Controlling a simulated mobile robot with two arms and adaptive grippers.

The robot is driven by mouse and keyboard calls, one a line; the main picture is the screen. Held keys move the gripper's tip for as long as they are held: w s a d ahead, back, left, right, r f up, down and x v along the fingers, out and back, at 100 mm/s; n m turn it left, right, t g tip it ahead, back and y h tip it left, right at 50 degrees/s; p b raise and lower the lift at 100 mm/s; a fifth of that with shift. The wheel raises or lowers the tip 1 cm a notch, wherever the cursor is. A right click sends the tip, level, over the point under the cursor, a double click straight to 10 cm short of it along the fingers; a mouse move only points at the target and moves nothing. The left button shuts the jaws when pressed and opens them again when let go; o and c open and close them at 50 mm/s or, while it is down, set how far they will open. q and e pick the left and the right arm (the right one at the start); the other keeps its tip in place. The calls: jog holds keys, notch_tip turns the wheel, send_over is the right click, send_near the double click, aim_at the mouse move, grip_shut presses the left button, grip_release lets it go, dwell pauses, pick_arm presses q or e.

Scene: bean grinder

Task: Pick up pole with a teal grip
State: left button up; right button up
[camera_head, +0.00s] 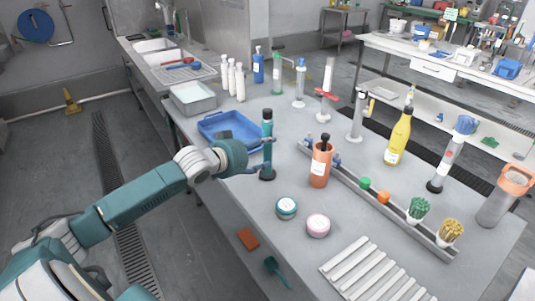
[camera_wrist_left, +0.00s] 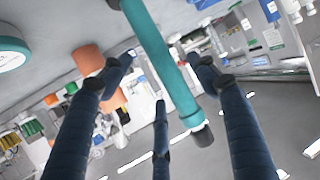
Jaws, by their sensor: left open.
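The pole with a teal grip (camera_head: 267,131) stands upright on the grey table, on a dark round foot. In the left wrist view the teal pole (camera_wrist_left: 158,58) runs slantwise across the gap between the fingers, with dark ends. My left gripper (camera_head: 259,157) is at the pole's left side, low on its shaft. Its dark blue fingers (camera_wrist_left: 160,75) are spread apart, with the pole between or just past their tips. I cannot tell whether any finger touches it. My right gripper is not in view.
An orange bottle (camera_head: 319,167) stands right of the pole, at a grey rail (camera_head: 400,207). A blue tray (camera_head: 212,119) lies behind the gripper. Teal (camera_head: 286,208) and pink (camera_head: 318,225) round tins sit in front. White bottles (camera_head: 240,82) stand farther back. Some bare tabletop surrounds the pole's foot.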

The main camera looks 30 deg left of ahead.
aim_at(267, 148)
pick_arm(q)
jog(key=x, duration=0.4)
jog(key=shift+w+p, duration=0.35)
jog(key=shift+w, duration=0.05)
jog(key=shift+s, duration=0.1)
jog(key=shift+c, duration=0.5)
jog(key=c, duration=1.4)
jog(key=shift+o, duration=0.2)
